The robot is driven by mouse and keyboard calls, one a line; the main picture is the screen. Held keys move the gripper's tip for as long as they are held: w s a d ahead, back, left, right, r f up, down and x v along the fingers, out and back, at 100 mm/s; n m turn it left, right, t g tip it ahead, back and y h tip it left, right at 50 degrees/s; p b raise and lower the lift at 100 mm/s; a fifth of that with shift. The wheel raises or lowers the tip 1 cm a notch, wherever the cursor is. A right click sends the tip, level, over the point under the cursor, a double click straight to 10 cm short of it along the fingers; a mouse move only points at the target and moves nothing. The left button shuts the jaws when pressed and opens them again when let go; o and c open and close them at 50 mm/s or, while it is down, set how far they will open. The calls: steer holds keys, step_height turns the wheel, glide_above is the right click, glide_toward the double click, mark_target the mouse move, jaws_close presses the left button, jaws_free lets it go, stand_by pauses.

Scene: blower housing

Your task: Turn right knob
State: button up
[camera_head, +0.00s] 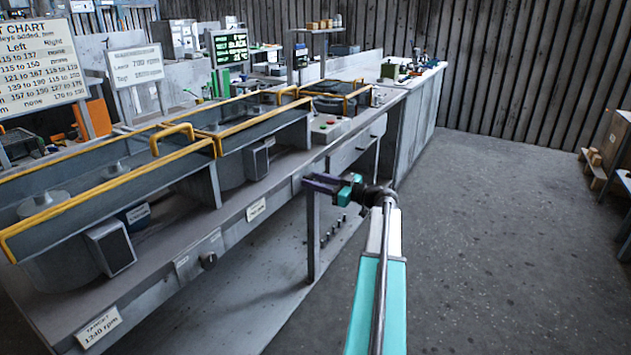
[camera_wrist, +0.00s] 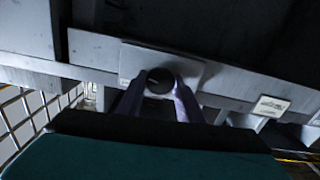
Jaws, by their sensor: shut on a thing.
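My gripper (camera_head: 318,183) reaches to the front edge of the bench (camera_head: 165,270) from the right in the head view. In the wrist view its two dark fingers (camera_wrist: 160,92) are closed around a round dark knob (camera_wrist: 159,80) on a pale plate. The knob's face shows between the fingertips. In the head view this knob is hidden at the gripper's tip. Another dark knob (camera_head: 209,261) sits farther left on the bench front, apart from my gripper.
Blower housings with yellow-edged covers (camera_head: 110,165) stand on the bench. A control box with a red button (camera_head: 331,124) is near its right part. White labels (camera_head: 256,209) and a target sign (camera_head: 99,327) are on the front. Open floor (camera_head: 500,240) lies to the right.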

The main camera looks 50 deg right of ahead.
steer(key=shift+d, duration=0.15)
steer(key=m+b, duration=0.1)
steer(key=m, duration=0.2)
steer(key=shift+m, duration=2)
steer(key=o, duration=1.1)
steer(key=shift+s, duration=0.1)
steer(key=shift+c, duration=0.2)
